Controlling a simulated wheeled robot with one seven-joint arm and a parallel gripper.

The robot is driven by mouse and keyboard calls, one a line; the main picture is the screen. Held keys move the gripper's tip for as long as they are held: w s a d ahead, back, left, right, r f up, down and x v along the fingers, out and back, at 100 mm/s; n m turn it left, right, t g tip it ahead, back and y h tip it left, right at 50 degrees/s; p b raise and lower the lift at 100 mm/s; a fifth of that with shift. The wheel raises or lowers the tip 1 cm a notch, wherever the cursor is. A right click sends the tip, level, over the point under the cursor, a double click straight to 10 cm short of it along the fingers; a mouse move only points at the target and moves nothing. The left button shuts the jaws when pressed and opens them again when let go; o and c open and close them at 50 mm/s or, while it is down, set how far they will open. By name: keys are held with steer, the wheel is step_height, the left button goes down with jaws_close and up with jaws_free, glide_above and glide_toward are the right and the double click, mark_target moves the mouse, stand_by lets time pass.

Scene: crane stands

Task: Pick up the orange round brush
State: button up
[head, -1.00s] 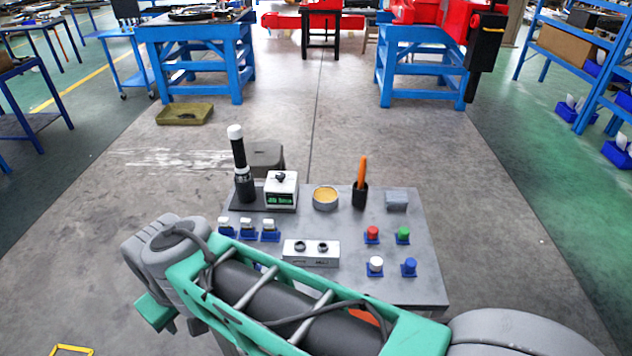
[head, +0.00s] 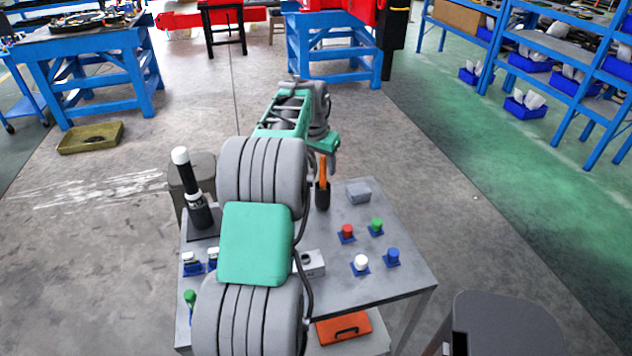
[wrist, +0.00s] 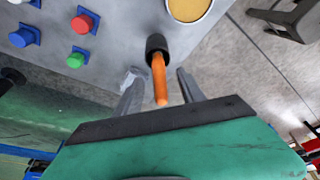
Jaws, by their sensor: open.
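The orange round brush (head: 323,168) stands upright in a black cup (head: 322,199) near the table's far edge in the head view. In the wrist view its orange handle (wrist: 160,82) points out of the black cup (wrist: 156,44) toward the camera. My gripper (wrist: 157,72) is open, with one finger on each side of the handle and gaps visible on both sides. How deep the handle lies between the fingers I cannot tell. The brush's lower end is hidden in the cup.
The grey table (head: 386,286) holds red (head: 347,231), green (head: 376,225), white (head: 361,262) and blue (head: 392,256) knobs and a grey block (head: 358,191). A round tin (wrist: 188,8) is beside the cup. A black-and-white cylinder (head: 193,188) stands left of my arm.

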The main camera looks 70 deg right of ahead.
mark_target(324, 174)
steer(key=p+x, duration=0.1)
steer(key=x, duration=0.4)
steer(key=shift+s+d+f, duration=0.1)
steer(key=shift+f, duration=0.05)
steer(key=shift+c, duration=0.5)
jaws_close()
